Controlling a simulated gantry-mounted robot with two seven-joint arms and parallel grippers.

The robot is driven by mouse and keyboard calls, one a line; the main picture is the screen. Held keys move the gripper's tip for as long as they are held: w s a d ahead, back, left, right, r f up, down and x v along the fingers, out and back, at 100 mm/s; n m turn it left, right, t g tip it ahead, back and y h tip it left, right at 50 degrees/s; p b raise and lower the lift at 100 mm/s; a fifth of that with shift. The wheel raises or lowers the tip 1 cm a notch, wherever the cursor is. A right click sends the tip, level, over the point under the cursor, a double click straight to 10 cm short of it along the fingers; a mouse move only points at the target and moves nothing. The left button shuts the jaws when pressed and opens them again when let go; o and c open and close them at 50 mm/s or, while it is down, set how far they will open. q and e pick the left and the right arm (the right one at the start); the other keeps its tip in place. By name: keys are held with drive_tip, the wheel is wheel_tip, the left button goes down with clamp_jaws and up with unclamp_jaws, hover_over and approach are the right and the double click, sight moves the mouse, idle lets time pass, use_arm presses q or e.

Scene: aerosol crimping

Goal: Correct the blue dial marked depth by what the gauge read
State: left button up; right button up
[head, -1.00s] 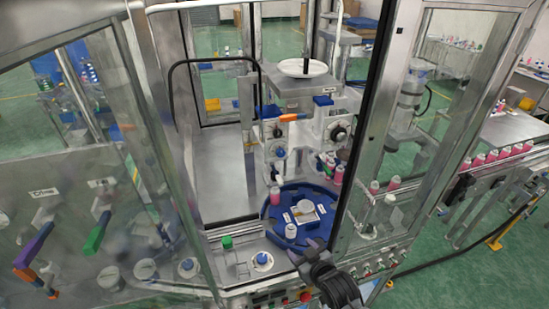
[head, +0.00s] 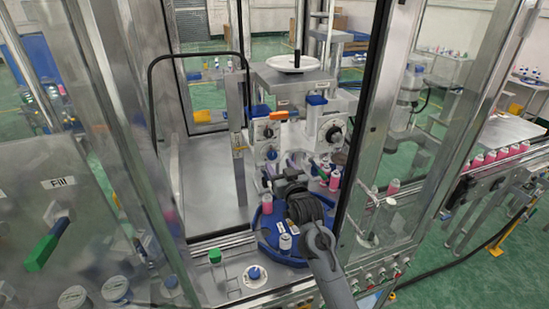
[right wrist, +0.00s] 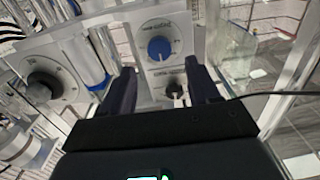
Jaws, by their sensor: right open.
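The blue dial (head: 271,153) sits low on the pale front panel inside the machine, below a black dial (head: 268,132). In the right wrist view, which looks upside down, the blue dial (right wrist: 159,48) shows on a round white scale with lettering too blurred to read. My right gripper (head: 285,177) is in front of and below this panel in the head view. In the right wrist view its two fingers (right wrist: 162,85) are open and empty, with the blue dial beyond the gap and apart from them. No gauge reading can be made out. My left gripper is not seen.
A larger black dial (head: 333,134) is on the block to the right. A blue rotary table (head: 267,238) with a pink can (head: 285,241) lies below my gripper. Metal door frames and glass border the opening. A pink can (head: 335,180) stands right of my gripper.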

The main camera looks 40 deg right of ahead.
sight(273, 156)
drive_tip(key=shift+p+x, duration=0.35)
drive_tip(key=shift+x, duration=2.4)
drive_tip(key=c, duration=1)
drive_tip(key=shift+c, duration=0.2)
